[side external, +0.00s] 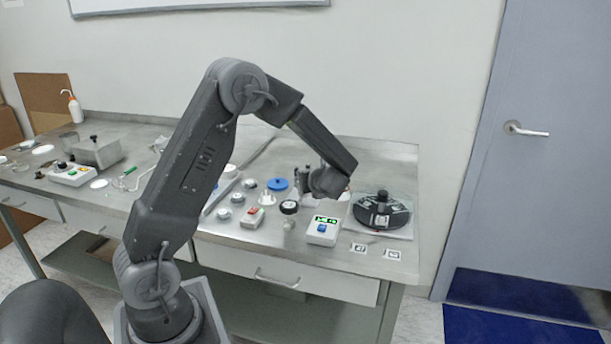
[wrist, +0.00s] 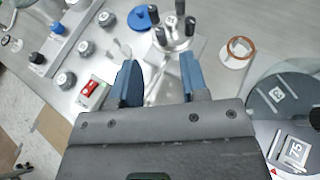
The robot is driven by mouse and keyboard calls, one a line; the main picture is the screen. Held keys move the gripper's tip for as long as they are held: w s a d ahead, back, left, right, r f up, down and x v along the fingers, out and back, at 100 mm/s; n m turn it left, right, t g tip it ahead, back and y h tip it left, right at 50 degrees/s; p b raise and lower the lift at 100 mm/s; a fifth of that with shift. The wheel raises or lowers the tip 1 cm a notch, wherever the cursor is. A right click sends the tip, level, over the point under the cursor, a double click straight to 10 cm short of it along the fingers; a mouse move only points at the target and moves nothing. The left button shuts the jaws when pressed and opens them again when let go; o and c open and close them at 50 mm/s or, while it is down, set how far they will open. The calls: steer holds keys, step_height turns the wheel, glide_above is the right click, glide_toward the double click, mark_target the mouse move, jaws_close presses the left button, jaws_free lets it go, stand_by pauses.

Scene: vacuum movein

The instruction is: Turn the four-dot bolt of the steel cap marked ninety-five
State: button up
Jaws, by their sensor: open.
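A steel piece with several upright dark-topped bolts (wrist: 172,38) stands just beyond my fingertips in the wrist view. Small pale marks show on some bolt tops, but I cannot count the dots. No ninety-five is legible on it. My gripper (wrist: 158,78) is open, its two blue fingers apart with nothing held between them. In the side view, the end of my arm hangs low over the right part of the bench, and its fingers are hard to make out.
A dark round disc (wrist: 267,108) with white labels, one reading 75, lies right. A copper-rimmed white ring (wrist: 238,48), a blue disc (wrist: 142,20) and a red-switch box (wrist: 90,94) are near. A box with a green display (side external: 322,232) stands near the bench's front edge.

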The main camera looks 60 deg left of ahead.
steer(key=v, duration=0.6)
steer(key=shift+d, duration=0.1)
steer(key=x, duration=1.3)
steer(key=shift+f, duration=0.1)
steer(key=shift+c, duration=0.3)
jaws_close()
